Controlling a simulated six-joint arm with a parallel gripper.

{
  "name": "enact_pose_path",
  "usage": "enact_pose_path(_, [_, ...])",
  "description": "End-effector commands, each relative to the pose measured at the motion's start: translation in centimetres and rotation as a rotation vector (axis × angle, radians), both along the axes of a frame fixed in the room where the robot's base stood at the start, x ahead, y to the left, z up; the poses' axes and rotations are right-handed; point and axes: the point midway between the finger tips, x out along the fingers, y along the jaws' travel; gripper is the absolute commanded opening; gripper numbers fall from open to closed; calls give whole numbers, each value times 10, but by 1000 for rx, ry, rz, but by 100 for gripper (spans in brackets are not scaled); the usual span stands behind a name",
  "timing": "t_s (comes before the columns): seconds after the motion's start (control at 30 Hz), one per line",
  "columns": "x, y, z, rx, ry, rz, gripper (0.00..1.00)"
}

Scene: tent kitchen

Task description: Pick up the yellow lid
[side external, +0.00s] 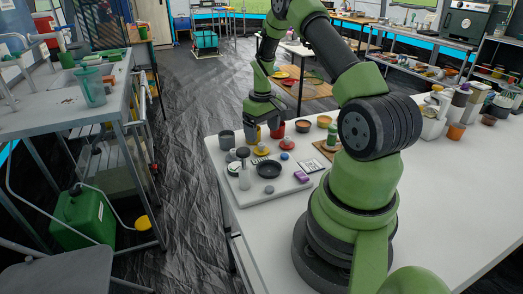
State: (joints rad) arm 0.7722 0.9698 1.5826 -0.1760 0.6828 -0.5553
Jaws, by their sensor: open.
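The yellow lid (261,151) appears as a small, low yellow disc with a raised middle, near the back of the pale board (262,194) on the white table. My gripper (262,128) hangs pointing down just above and behind it in the picture. Its jaws are open, and I see nothing held between them. The gripper partly covers the things behind it. From this one view I cannot tell the exact height gap between the fingertips and the lid.
Close around stand a grey cup (226,139), a red cup (277,130), a red lid-like piece (287,144), a blue ball (284,156) and a black bowl (268,170). A purple block (301,176) lies at the board's right.

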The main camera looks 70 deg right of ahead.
Motion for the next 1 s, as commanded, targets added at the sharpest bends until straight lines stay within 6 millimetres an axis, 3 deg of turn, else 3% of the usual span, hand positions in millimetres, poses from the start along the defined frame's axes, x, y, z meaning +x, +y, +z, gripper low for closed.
enact_pose_path(0.3, [0, 4, -45, 2, 3, 0, 80])
enact_pose_path(0.6, [1, 4, -49, 0, 0, -1, 80])
enact_pose_path(0.83, [1, 4, -49, 0, 1, 0, 28])
enact_pose_path(1.0, [1, 4, -49, 0, 1, 0, 26])
